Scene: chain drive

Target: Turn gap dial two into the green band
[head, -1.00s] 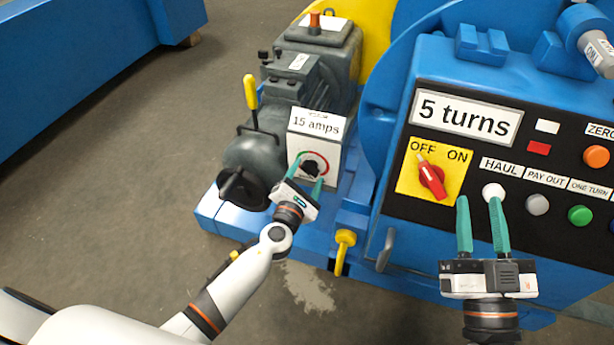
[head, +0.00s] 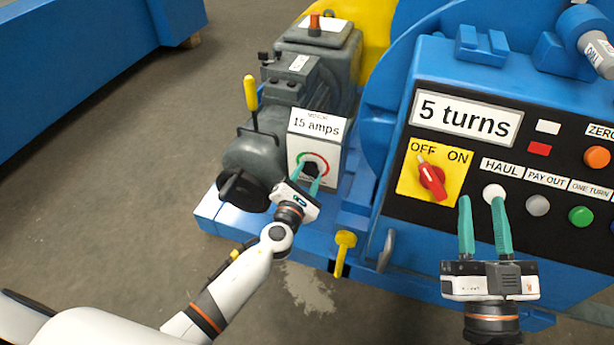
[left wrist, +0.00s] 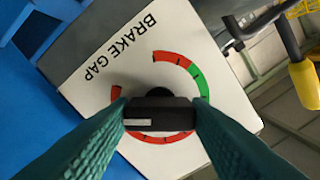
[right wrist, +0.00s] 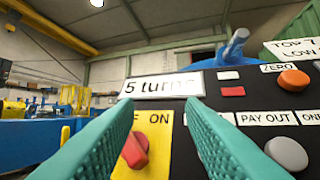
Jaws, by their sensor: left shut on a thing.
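The brake gap dial has a black knob (left wrist: 160,113) on a white panel (left wrist: 95,75) lettered BRAKE GAP. Its ring is mostly red, with a green band (left wrist: 202,82) at the right in the left wrist view. My left gripper (head: 306,173) is shut on the knob, one finger on each side. A short pale mark shows on the knob's face, but I cannot tell which way the dial points. The panel shows no number two that I can read. My right gripper (head: 483,199) is open and empty, in front of the control panel below the white HAUL button (head: 494,192).
The control panel (head: 465,185) carries a red OFF/ON switch (head: 432,178), a 5 turns display (head: 466,114) and several buttons. A yellow-handled lever (head: 251,95) and a yellow-topped peg (head: 345,240) stand near my left arm.

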